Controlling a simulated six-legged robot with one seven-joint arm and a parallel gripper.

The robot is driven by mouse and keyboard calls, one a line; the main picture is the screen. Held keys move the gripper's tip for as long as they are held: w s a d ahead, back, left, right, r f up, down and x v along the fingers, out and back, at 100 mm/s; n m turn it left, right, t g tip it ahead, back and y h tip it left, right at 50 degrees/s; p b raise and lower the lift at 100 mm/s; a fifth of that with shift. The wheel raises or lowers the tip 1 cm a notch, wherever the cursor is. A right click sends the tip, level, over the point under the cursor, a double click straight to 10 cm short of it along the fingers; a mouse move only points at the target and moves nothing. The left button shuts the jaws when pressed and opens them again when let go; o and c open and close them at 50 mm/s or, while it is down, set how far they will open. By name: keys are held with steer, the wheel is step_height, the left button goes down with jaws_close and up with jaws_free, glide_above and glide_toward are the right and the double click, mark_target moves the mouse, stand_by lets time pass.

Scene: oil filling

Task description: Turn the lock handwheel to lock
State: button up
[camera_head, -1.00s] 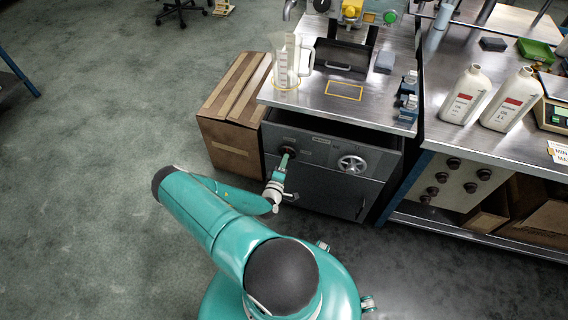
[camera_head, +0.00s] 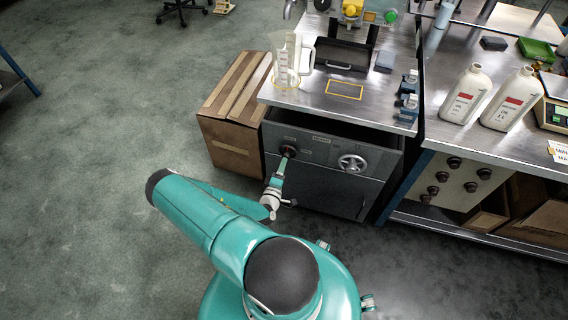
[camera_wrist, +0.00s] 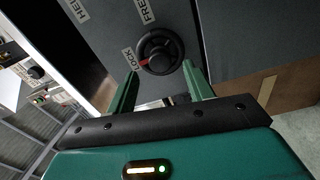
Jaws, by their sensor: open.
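The lock handwheel is a dark round wheel (camera_wrist: 160,51) on the grey cabinet front, with a red mark on its rim side facing the "LOCK" label (camera_wrist: 130,59). In the head view the wheel (camera_head: 288,150) is small and partly covered by my gripper. My gripper (camera_wrist: 160,70) is open, its two green fingers pointing at the wheel, one on each side of its lower part in the wrist view. I cannot tell whether the fingers touch the rim. In the head view my gripper (camera_head: 283,158) is right in front of the wheel.
A silver handwheel (camera_head: 352,163) sits to the right on the same cabinet front (camera_head: 325,185). A cardboard box (camera_head: 232,110) stands against the cabinet's left side. The steel bench top (camera_head: 300,100) overhangs above. The floor at left is free.

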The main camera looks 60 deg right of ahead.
steer(key=s+a, duration=0.1)
steer(key=a, duration=0.9)
steer(key=shift+s+a, duration=0.35)
steer(key=shift+s, duration=0.05)
